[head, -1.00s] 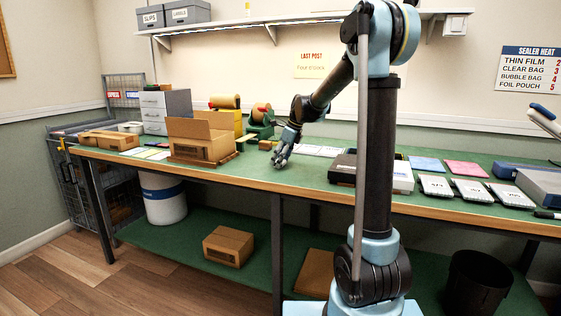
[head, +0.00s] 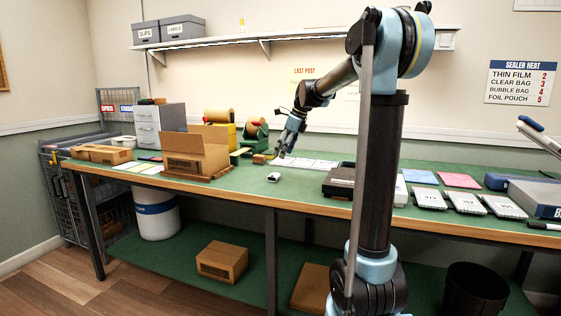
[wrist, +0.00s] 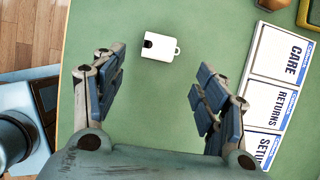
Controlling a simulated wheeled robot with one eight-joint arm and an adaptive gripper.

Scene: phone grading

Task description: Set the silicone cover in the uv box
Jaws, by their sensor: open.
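A small white cover (wrist: 157,46) with a dark opening and a side loop lies on the green bench top. It fits the silicone cover and also shows in the head view (head: 274,177). My gripper (wrist: 162,82) is open and empty, with its blue-padded fingers spread wide. In the wrist view the cover lies beyond and between the fingertips, apart from them. In the head view my gripper (head: 281,152) hangs above the bench, behind the cover. A dark, low box (head: 338,187) stands right of the cover, partly behind my arm; I cannot tell whether it is the uv box.
White cards (wrist: 278,65) reading CARE and RETURNS lie to the right in the wrist view. An open cardboard box (head: 195,152) stands to the left. Tape rolls (head: 255,138) stand behind. The bench around the cover is clear.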

